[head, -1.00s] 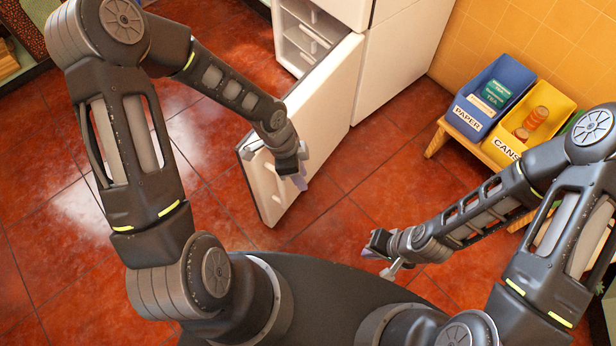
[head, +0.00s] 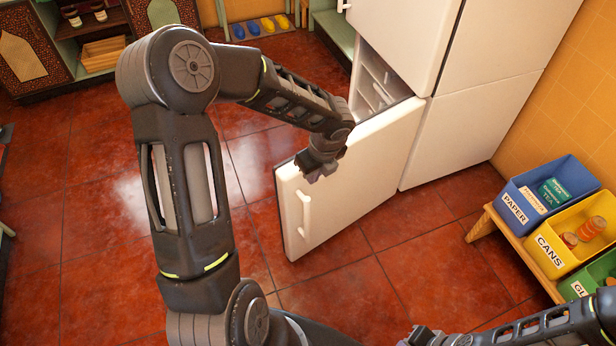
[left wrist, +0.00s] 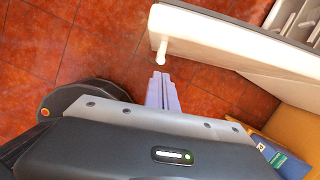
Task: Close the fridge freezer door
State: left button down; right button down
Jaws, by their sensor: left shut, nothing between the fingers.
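The white freezer door (head: 350,185) is the lower door of the fridge (head: 463,110). It stands ajar, swung out toward the left, with a gap to the cabinet where inner shelves (head: 374,88) show. Its white handle (head: 305,212) is near the free edge. My left gripper (head: 318,174) is shut and empty, at the door's upper edge near the handle; contact cannot be told there. In the left wrist view, its pale fingers (left wrist: 163,92) are together, just below the handle (left wrist: 161,50) and apart from the door (left wrist: 235,45). My right gripper (head: 424,338) is cut off at the bottom edge; its fingers are unclear.
A wooden bench (head: 484,222) at the right holds blue paper (head: 519,208), yellow cans (head: 550,255) and green bins (head: 577,288). Patterned cabinets (head: 38,55) stand at the back left. Red tiled floor (head: 110,220) is clear left of the door.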

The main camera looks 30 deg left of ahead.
pick_arm(q)
jog(key=b, duration=0.1)
send_near(300, 195)
notch_tip(300, 195, down, 2)
jog(key=d, duration=0.2)
jog(key=a, duration=0.3)
jog(key=shift+w+a+f, duration=0.15)
jog(key=shift+w+f, duration=0.05)
jog(key=shift+w, duration=0.1)
jog(key=shift+w+a, duration=0.15)
jog(key=shift+a, duration=0.25)
